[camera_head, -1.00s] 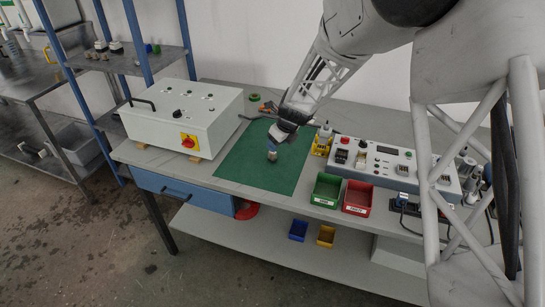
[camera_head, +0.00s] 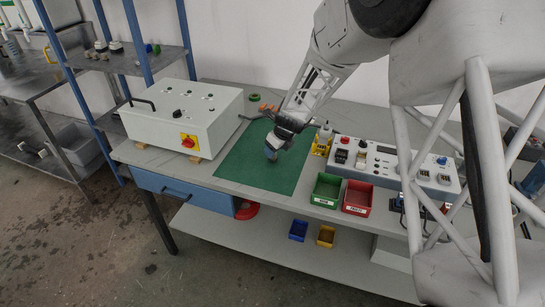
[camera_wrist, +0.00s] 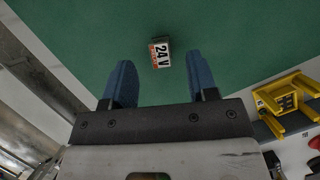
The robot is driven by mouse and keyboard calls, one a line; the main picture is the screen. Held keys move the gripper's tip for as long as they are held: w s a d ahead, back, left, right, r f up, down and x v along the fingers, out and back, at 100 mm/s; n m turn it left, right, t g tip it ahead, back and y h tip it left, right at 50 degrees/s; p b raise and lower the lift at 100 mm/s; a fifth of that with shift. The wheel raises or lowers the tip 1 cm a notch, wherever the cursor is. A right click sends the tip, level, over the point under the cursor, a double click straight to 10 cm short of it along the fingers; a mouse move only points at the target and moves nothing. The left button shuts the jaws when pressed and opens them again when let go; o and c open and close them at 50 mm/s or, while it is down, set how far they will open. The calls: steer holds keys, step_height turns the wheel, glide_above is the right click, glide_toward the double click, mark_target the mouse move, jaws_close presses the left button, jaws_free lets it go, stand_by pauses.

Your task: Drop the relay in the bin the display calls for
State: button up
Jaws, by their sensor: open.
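The relay (camera_wrist: 161,54) is a small block with a white and red face marked "24 V". In the wrist view it sits on the green mat (camera_wrist: 235,40), just beyond and between my fingertips. My gripper (camera_wrist: 160,66) has its blue fingers apart, with nothing between them. In the head view my gripper (camera_head: 271,152) is low over the green mat, and I cannot make out the relay there. A green bin (camera_head: 326,203) and a red bin (camera_head: 356,210) stand side by side at the front edge, their labels too small to read. The console's dark display (camera_head: 387,149) is unreadable.
The console (camera_head: 408,172) stands behind the bins. A yellow holder (camera_head: 322,143) stands right of my gripper. A white control box (camera_head: 185,118) is at the left. Blue and yellow bins (camera_head: 298,231) lie on the lower shelf. The mat's front is clear.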

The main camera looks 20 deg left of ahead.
steer(key=shift+x, duration=2.05)
steer(key=shift+d, duration=0.15)
jaws_close()
